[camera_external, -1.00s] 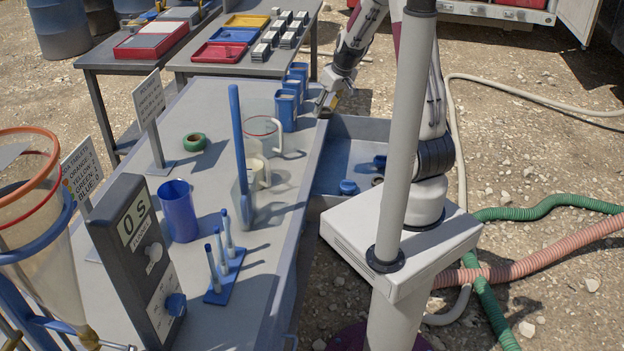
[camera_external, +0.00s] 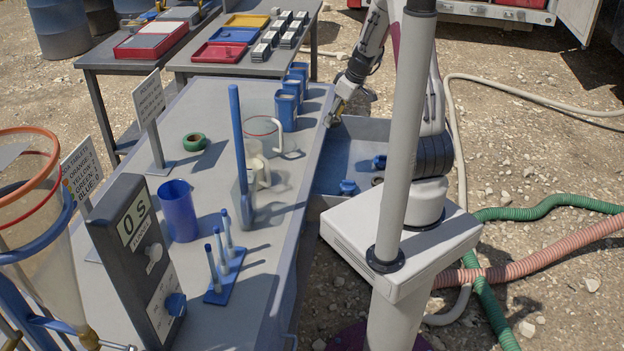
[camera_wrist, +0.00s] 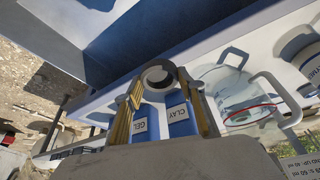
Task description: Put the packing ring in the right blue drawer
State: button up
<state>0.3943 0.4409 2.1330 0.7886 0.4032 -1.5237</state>
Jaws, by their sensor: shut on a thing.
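The packing ring (camera_wrist: 158,75) looks like a small dark grey ring with a pale middle. In the wrist view it sits between the brass-coloured fingertips of my gripper (camera_wrist: 158,79), which are shut on it. In the external view my gripper (camera_external: 335,113) is at the far end of the open blue drawer (camera_external: 330,179), near the table's right edge; the ring is too small to make out there. The drawer's blue inside also shows along the top of the wrist view (camera_wrist: 150,32).
Blue items (camera_external: 348,187) lie in the drawer. Blue containers (camera_external: 286,108) stand on the table beside my gripper; GEL (camera_wrist: 143,122) and CLAY (camera_wrist: 179,118) labels show beyond the fingers. A clear jug (camera_external: 263,132) and a green ring-shaped roll (camera_external: 194,141) are on the table.

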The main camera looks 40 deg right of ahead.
jog(key=d+f+n+g+y, duration=0.1)
jog(key=d+f+n, duration=0.3)
jog(key=f+n, duration=0.1)
jog(key=s+d+f+n+g+y, duration=0.1)
jog(key=d+f+n+g, duration=0.1)
jog(key=d+f+n, duration=0.2)
jog(key=shift+s+d+f+n, duration=0.2)
jog(key=shift+f+n, duration=0.5)
jog(key=shift+f, duration=1.05)
jog(key=shift+f, duration=0.1)
send_over(349, 172)
jog(key=d, duration=0.1)
jog(key=shift+s+d+f, duration=0.1)
jog(key=shift+s+f, duration=0.05)
jog(key=shift+f, duration=2.85)
jog(key=shift+f, duration=0.15)
jog(key=shift+f, duration=1.75)
jog(key=shift+f, duration=0.15)
jog(key=o, duration=0.9)
